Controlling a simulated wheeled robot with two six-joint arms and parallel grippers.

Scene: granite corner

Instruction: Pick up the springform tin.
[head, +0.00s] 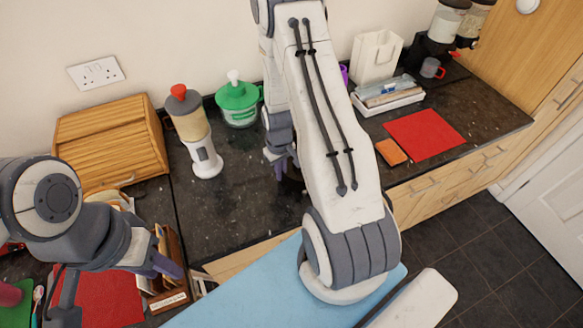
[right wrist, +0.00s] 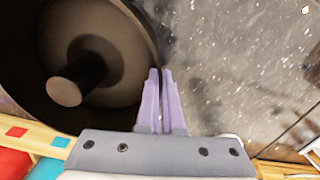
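The springform tin appears in the right wrist view as a large dark round vessel (right wrist: 113,55) with a raised post with a brownish end at its middle. Its rim runs down to my right gripper (right wrist: 160,75), whose two purple fingers are close together with the tin's wall seemingly between them. In the head view my right gripper (head: 281,168) is low over the dark worktop, partly behind my right arm. The tin is hidden there by that arm. My left gripper (head: 166,266) is at the lower left beside a wooden rack; its opening is unclear.
A white-and-tan dispenser (head: 194,130) with a red knob and a green-lidded jar (head: 238,104) stand left of my right arm. A wooden bread bin (head: 112,140) is further left. A red mat (head: 424,134) and an orange block (head: 391,152) lie to the right.

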